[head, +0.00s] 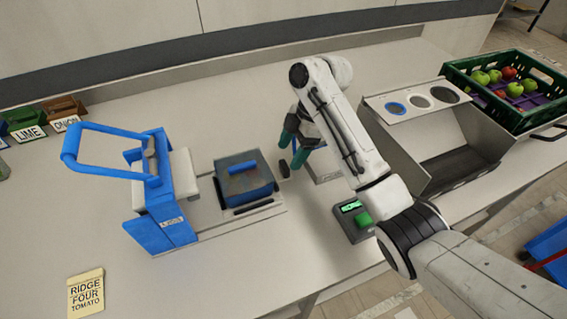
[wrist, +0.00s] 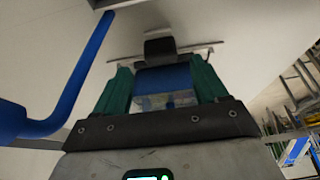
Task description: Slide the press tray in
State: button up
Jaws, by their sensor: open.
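The press (head: 172,228) has a blue frame and a raised blue lever handle (head: 68,160). Its tray (head: 278,207) sticks out to the right of the frame, with a dark grey box with a blue bar (head: 250,184) on it. A small dark knob (head: 284,169) stands at the tray's right end. My gripper (head: 293,150) is open, its teal fingers pointing down just above and beside that knob. In the wrist view my gripper (wrist: 160,72) has its fingers apart, with a black block (wrist: 160,47) and a blue surface between and beyond them. Contact cannot be told.
A scale with a green display and button (head: 363,216) stands right of the tray. A grey sorting chute (head: 455,165) and a green crate of apples (head: 480,97) are farther right. A card (head: 86,293) lies front left. Small labelled bins (head: 62,108) stand back left.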

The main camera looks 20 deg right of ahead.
aim_at(284, 164)
jog(key=shift+x, duration=2.65)
jog(key=shift+c, duration=0.3)
grip_shut()
